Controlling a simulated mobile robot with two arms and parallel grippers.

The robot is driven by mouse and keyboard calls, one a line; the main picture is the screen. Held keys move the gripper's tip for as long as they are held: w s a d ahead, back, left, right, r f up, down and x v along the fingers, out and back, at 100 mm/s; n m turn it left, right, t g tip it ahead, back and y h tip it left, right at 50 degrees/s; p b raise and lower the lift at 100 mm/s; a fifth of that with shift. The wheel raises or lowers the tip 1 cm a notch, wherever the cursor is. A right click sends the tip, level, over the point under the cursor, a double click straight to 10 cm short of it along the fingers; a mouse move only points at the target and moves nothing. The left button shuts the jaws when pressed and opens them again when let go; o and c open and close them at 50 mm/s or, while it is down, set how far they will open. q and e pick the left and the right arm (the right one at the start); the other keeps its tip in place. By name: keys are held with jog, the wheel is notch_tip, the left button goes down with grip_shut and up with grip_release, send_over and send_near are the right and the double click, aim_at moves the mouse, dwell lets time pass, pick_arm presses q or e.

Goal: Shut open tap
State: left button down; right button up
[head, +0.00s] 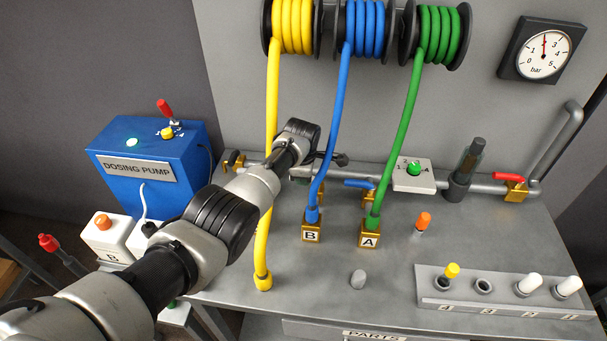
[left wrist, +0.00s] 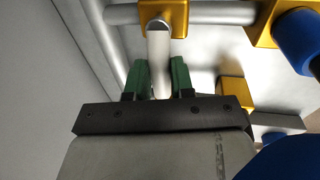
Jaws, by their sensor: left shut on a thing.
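The lever runs from a brass tap (left wrist: 174,10) on the pipe. A blue-lever tap (head: 360,183) and a red-lever tap (head: 512,180) sit farther right on the pipe; another brass tap (head: 235,160) is at left. My right gripper is not in view.
The yellow hose (head: 272,110), blue hose (head: 331,135) and green hose (head: 401,135) hang around my gripper. The blue dosing pump (head: 185,185) stands left. A numbered rack (head: 440,300) is at front right. The bench middle is mostly clear. The gauge (head: 543,50) reads about 2.5 bar.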

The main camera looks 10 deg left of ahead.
pick_arm(q)
jog(key=shift+a, duration=0.1)
jog(key=c, duration=1)
grip_release()
jog(key=shift+r+p, duration=0.3)
jog(key=shift+r, duration=0.2)
jog(key=shift+s+r+p, duration=0.25)
jog(key=shift+r+p, duration=0.35)
jog(key=shift+r, duration=0.5)
jog(key=r, duration=0.2)
jog(key=s+r, duration=0.1)
jog(key=r, duration=0.4)
jog(key=shift+s+r+b, duration=0.2)
jog(key=shift+s+b, duration=0.1)
jog(key=shift+s, duration=0.05)
